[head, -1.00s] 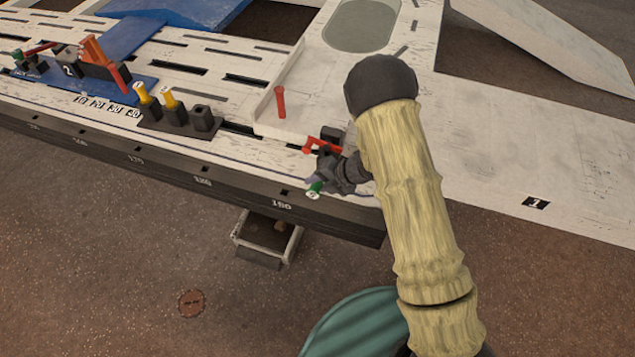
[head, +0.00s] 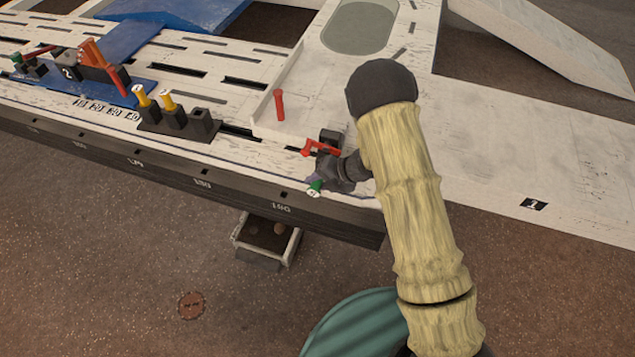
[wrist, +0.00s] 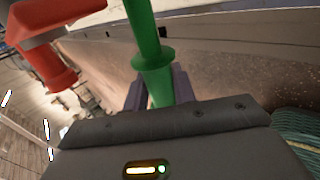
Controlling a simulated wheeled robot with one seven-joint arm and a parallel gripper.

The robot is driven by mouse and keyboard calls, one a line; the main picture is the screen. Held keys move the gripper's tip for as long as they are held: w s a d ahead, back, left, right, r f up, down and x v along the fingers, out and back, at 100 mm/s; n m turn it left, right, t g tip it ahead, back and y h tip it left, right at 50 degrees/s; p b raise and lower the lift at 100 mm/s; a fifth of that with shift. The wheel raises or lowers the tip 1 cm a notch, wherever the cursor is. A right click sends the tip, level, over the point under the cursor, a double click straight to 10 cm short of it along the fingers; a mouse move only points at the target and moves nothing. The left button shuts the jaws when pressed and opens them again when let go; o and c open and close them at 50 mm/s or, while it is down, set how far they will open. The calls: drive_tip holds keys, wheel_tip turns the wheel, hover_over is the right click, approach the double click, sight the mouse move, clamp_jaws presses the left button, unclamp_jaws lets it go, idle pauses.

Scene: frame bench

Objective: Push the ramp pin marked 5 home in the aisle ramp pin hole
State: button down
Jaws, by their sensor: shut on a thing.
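My gripper (head: 322,180) is low over the front edge of the white bench, near its right end. It is shut on a green pin with a pale end (head: 314,188). In the wrist view the green pin (wrist: 149,50) with its collar stands between the purple-grey fingers (wrist: 158,90). I cannot read a number on it. A small dark hole (head: 283,194) shows in the bench's front face, left of the pin; I cannot tell whether it is the aisle ramp pin hole. The pin appears apart from that hole.
A red handle (head: 320,147) is close behind my gripper and also shows in the wrist view (wrist: 45,50). A red pin (head: 279,105) stands on the white plate behind. An open tray (head: 267,240) is below the bench edge.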

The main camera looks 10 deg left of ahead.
drive_tip(key=shift+w+d+p, duration=0.2)
drive_tip(key=shift+w+p, duration=0.7)
drive_tip(key=shift+w, duration=1.65)
drive_tip(key=c, duration=1.1)
unclamp_jaws()
drive_tip(key=shift+o, duration=0.2)
drive_tip(key=shift+r, duration=0.1)
drive_tip(key=p+v, duration=0.4)
drive_tip(key=v, duration=1.3)
drive_tip(key=shift+d, duration=0.1)
